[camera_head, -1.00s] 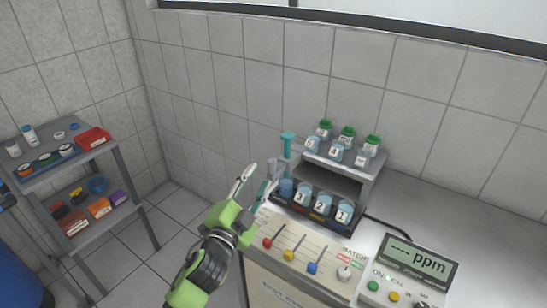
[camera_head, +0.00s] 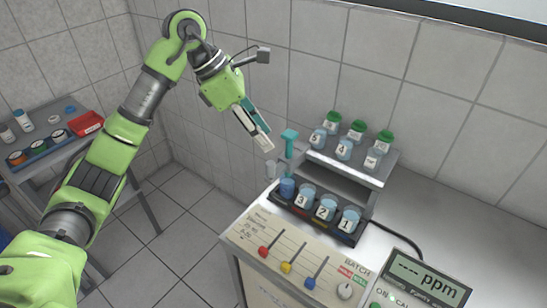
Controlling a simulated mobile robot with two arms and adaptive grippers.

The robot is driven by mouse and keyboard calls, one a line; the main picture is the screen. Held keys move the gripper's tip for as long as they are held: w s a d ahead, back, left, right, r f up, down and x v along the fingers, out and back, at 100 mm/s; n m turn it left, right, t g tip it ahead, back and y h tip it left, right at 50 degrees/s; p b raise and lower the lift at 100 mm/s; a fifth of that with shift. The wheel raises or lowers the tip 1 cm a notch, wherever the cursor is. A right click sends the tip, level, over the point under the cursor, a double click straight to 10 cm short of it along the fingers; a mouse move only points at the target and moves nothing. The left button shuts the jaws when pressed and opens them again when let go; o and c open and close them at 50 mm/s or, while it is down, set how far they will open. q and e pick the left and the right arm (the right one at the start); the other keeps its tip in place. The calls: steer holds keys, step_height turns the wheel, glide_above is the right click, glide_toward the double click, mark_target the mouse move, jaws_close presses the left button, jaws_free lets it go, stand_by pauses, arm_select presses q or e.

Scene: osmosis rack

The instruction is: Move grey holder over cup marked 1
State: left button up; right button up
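The cup marked 1 (camera_head: 348,222) stands at the right end of the front row in the dark rack, beside the cups marked 2 (camera_head: 326,209) and 3 (camera_head: 304,197). A small grey piece (camera_head: 271,169), which looks like the grey holder, is at the rack's left end, near a teal upright part (camera_head: 290,143) and a blue cup (camera_head: 287,187). My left gripper (camera_head: 263,138) is above and left of them, fingers pointing down and right, apart from the grey piece. Its fingers overlap in this view, so their opening is unclear. My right gripper is not in view.
An upper shelf (camera_head: 345,170) behind the cups holds green-capped jars (camera_head: 357,130) and more numbered cups. A control panel with coloured sliders (camera_head: 285,268) and a ppm meter (camera_head: 425,280) are in front. A side shelf (camera_head: 50,150) with containers stands at left.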

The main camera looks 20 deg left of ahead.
mark_target(269, 163)
arm_select(q)
steer(key=shift+y, duration=0.6)
steer(key=f+p, duration=0.1)
steer(key=f, duration=0.2)
steer(key=w+f+p, duration=0.1)
steer(key=f, duration=0.3)
steer(key=d+f+p, duration=0.1)
steer(key=f+p, duration=0.1)
steer(key=f, duration=0.1)
steer(key=shift+w+f, duration=0.35)
steer(key=shift+w, duration=0.05)
steer(key=shift+w+d+f, duration=0.15)
steer(key=shift+f, duration=0.4)
jaws_close()
